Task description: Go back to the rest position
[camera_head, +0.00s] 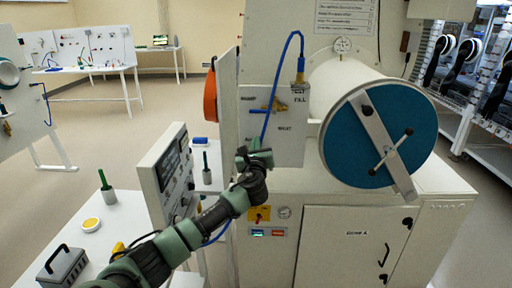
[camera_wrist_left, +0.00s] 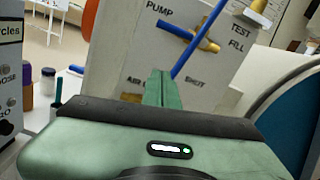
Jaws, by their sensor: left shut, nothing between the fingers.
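My left arm comes in from the lower left in the head view, and its gripper (camera_head: 258,158) is raised in front of the glovebox's valve panel (camera_head: 290,128). In the left wrist view the green fingers (camera_wrist_left: 162,90) are together with nothing between them. Behind them is the panel, with labels such as PUMP, TEST and FILL. A brass valve with a blue handle (camera_wrist_left: 188,40) is on the panel above the fingers. I cannot tell whether the gripper touches the panel. My right gripper is not in view.
The glovebox's round blue door (camera_head: 350,150) with a clamp bar stands to the right. A control box (camera_head: 166,175) stands left of my arm. Open floor (camera_head: 130,145) lies behind.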

